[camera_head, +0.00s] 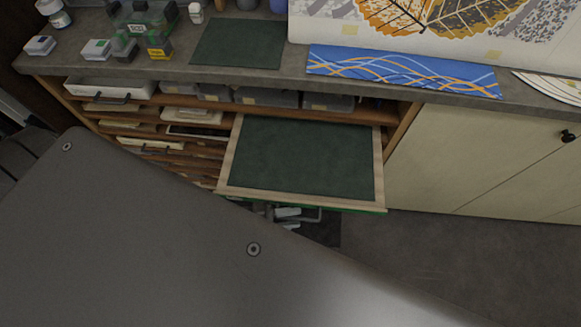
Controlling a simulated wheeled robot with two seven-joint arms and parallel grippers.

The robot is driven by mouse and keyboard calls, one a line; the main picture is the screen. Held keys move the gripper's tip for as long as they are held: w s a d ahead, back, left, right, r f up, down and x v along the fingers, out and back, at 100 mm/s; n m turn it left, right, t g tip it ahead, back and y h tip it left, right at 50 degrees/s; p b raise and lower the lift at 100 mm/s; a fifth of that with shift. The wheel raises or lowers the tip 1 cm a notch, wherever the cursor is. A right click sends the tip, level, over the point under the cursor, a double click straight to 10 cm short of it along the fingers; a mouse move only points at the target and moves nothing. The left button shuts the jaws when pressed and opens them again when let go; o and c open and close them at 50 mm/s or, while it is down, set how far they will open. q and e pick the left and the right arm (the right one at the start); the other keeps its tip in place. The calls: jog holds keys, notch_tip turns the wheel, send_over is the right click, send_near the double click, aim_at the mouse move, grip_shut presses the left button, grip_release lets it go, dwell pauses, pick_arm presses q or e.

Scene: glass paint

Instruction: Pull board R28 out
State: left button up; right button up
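A board with a dark green surface and a pale wooden frame (379,165) sticks out of the rack under the counter, level and well forward of the other boards. I can read no label on it, so I cannot confirm that it is R28. A grey and white piece that seems to be my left gripper (288,214) shows just below the board's front edge. The board hides most of it, so its fingers and any contact are unclear. My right gripper is not in view.
The rack (170,133) holds several more boards and trays at left. A pale cabinet door (475,160) with a black knob stands at right. The grey counter (180,65) above carries jars, a green mat (240,43) and a blue patterned strip (400,70). Bare floor (440,260) lies at lower right.

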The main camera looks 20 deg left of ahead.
pick_arm(q)
jog(key=shift+s+a, duration=0.25)
jog(key=shift+a, duration=0.1)
jog(key=b+v, duration=0.2)
jog(key=v, duration=0.8)
dwell(0.3)
